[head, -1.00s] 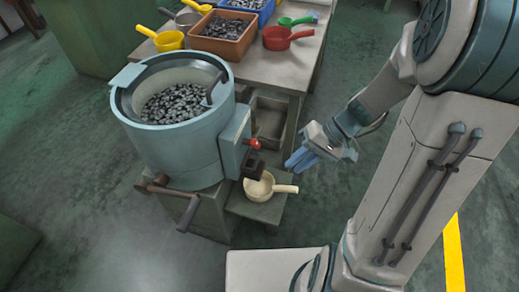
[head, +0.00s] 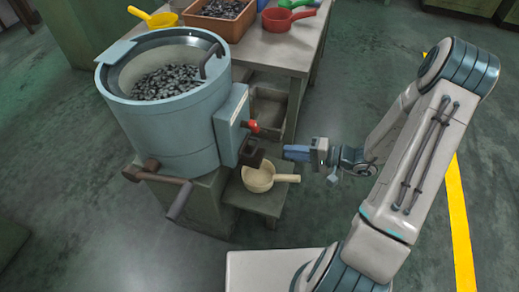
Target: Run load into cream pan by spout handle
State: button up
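The cream pan (head: 258,178) stands on a low shelf (head: 268,203) beside the machine, below its dark spout (head: 252,155); its handle points right. The inside that shows looks empty. The spout handle is a lever with a red knob (head: 252,126) on the machine's right side. The load is a heap of dark metal pieces (head: 165,82) in the round blue-grey drum (head: 165,130). My gripper (head: 286,152) is right of the red knob and above the pan's handle, touching neither as far as I can see. Its blue fingers overlap in this view, so their gap is hidden.
A table (head: 283,52) behind the machine holds an orange-brown bin (head: 222,22) of dark pieces, a red pan (head: 280,20) and a yellow pan (head: 160,18). A crank (head: 172,190) sticks out at the machine's front. The floor on the right is open.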

aim_at(260, 155)
jog(key=x, duration=1.1)
jog(key=shift+b, duration=0.35)
grip_shut()
